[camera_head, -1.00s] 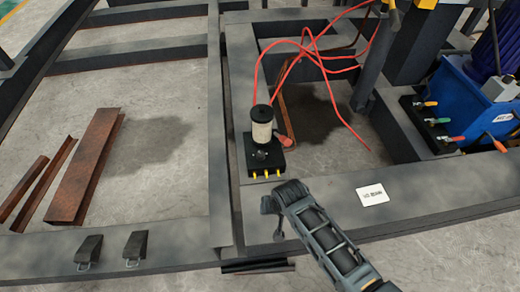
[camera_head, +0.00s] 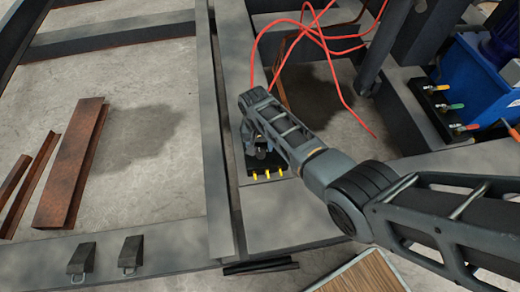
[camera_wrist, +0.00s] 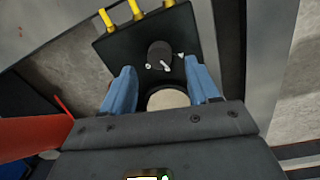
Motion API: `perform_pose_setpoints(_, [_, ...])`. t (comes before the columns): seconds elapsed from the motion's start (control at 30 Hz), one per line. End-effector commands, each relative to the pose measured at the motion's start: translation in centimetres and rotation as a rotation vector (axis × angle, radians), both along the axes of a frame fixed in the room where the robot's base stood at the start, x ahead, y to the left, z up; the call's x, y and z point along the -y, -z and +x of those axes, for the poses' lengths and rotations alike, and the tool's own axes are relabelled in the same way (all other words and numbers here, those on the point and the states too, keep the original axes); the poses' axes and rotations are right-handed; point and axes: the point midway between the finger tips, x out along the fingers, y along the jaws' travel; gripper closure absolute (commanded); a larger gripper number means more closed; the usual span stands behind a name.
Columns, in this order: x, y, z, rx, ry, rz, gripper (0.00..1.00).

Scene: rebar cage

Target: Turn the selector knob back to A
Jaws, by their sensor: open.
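The selector knob (camera_wrist: 157,50) is a dark round knob with a white pointer mark, on the face of a black box (camera_wrist: 125,48). Small white marks lie on either side of it; I cannot read their letters. The pointer lies between those marks. My gripper (camera_wrist: 160,66) is open, its two blue fingers to either side just below the knob in the wrist view, apart from it. A cream disc (camera_wrist: 168,99) shows between the fingers. In the head view the black box (camera_head: 268,163) is partly hidden by my arm, and my gripper is mostly hidden there.
Yellow fittings (camera_wrist: 137,9) stick out along the box's edge. Red hoses (camera_head: 330,50) run behind the box. A blue unit (camera_head: 468,85) with several coloured levers stands at right. Dark frame beams surround the box; rusty channels (camera_head: 72,165) lie on the floor at left.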

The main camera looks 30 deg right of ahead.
Motion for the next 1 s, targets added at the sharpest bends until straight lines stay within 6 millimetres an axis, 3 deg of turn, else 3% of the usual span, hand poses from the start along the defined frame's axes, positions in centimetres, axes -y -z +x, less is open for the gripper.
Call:
perform_pose_setpoints(0.1, [0.1, 2.0, 0.0, 0.000, 0.000, 0.000, 0.40])
perform_pose_setpoints(0.23, [0.1, 3.3, -0.1, 0.000, 0.000, 0.001, 0.40])
perform_pose_setpoints(0.6, [0.2, 3.7, -0.1, 0.001, 0.000, 0.000, 0.40])
perform_pose_setpoints(1.0, [0.2, 3.7, -0.1, 0.001, 0.000, 0.000, 0.77])
